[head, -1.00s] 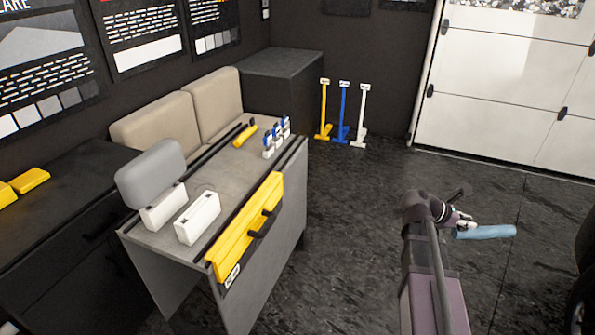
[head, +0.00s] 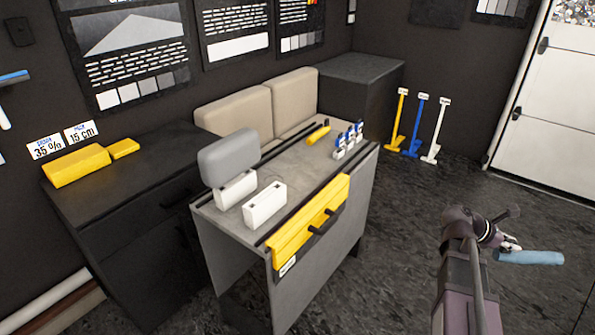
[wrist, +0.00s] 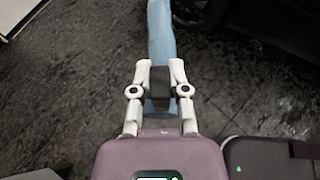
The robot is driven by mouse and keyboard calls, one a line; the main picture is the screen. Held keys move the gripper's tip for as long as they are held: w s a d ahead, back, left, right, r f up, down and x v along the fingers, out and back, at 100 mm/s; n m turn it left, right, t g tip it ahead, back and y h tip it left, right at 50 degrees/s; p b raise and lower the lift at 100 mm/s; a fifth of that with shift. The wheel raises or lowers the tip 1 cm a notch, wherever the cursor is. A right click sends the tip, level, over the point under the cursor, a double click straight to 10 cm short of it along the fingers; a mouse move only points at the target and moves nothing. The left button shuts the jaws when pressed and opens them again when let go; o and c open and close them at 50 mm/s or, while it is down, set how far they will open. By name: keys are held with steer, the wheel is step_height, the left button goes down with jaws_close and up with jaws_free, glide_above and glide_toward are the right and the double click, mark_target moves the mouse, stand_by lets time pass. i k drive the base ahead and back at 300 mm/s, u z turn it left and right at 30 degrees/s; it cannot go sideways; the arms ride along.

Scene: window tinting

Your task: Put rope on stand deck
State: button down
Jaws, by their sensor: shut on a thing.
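A light-blue, long, rounded roll (head: 530,257), which looks like the rope, sticks out to the right from my gripper (head: 508,244). In the wrist view my gripper (wrist: 160,75) has its two fingers closed on either side of the blue roll (wrist: 160,32), which runs away from the jaws. It is held above the dark floor, right of the grey stand and apart from it. The stand's deck (head: 290,176) holds white boxes, a grey headrest-like block, a yellow tool and several small blue-and-white bottles. Bare deck shows in the middle.
A black cabinet (head: 130,180) with yellow blocks stands at left. Beige cushions (head: 236,105) are behind the stand. Yellow, blue and white upright tools (head: 415,125) stand by the wall. Floor between stand and gripper is clear.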

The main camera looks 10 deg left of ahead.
mark_target(306, 170)
steer(key=z, duration=0.05)
steer(key=i, duration=1)
steer(key=u, duration=0.05)
